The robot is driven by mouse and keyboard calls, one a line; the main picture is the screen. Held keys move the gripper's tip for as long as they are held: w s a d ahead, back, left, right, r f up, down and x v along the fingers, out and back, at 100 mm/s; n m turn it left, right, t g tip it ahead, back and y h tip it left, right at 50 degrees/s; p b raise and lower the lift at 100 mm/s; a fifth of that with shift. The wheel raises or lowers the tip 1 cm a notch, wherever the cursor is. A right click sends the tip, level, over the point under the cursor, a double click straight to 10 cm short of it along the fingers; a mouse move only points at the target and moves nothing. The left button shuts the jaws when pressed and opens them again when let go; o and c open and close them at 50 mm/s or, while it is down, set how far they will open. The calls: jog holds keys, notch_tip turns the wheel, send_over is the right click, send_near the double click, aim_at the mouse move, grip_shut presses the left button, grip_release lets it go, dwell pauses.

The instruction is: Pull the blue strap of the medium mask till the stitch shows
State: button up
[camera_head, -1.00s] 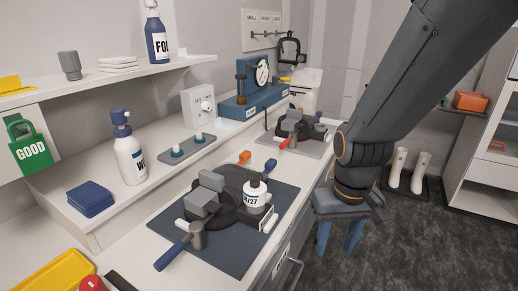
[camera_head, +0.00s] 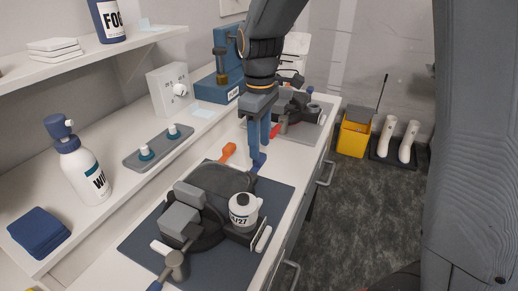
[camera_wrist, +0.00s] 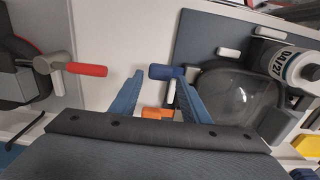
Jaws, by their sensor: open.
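A dark mask (camera_head: 218,185) with a white canister (camera_head: 243,210) marked "/27" and grey blocks lies on a blue-grey mat (camera_head: 275,195). It also shows in the wrist view (camera_wrist: 235,95). The blue strap end (camera_head: 258,163) lies at the mask's far edge, beside an orange strap end (camera_head: 229,149). My gripper (camera_head: 258,143) is open and points down at the blue strap end. In the wrist view, the blue end (camera_wrist: 166,72) sits around the fingertips of my gripper (camera_wrist: 160,82); contact cannot be told. The orange end (camera_wrist: 156,113) shows between the fingers. No stitch is visible.
Another mask (camera_head: 292,104) with a red handle (camera_head: 274,131) lies on a grey mat behind. A blue gauge stand (camera_head: 215,90), a white switch box (camera_head: 170,88) and a spray bottle (camera_head: 80,165) stand at left. Open floor lies right of the bench.

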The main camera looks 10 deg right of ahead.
jog(key=shift+f, duration=1.8)
grip_shut()
jog(key=w+d, duration=0.2)
jog(key=w, duration=0.1)
jog(key=shift+w+d+p, duration=0.15)
jog(key=shift+w+p, duration=0.05)
jog(key=shift+p, duration=0.15)
grip_release()
jog(key=shift+r, duration=0.1)
notch_tip(320, 180, up, 8)
jog(key=b, duration=0.1)
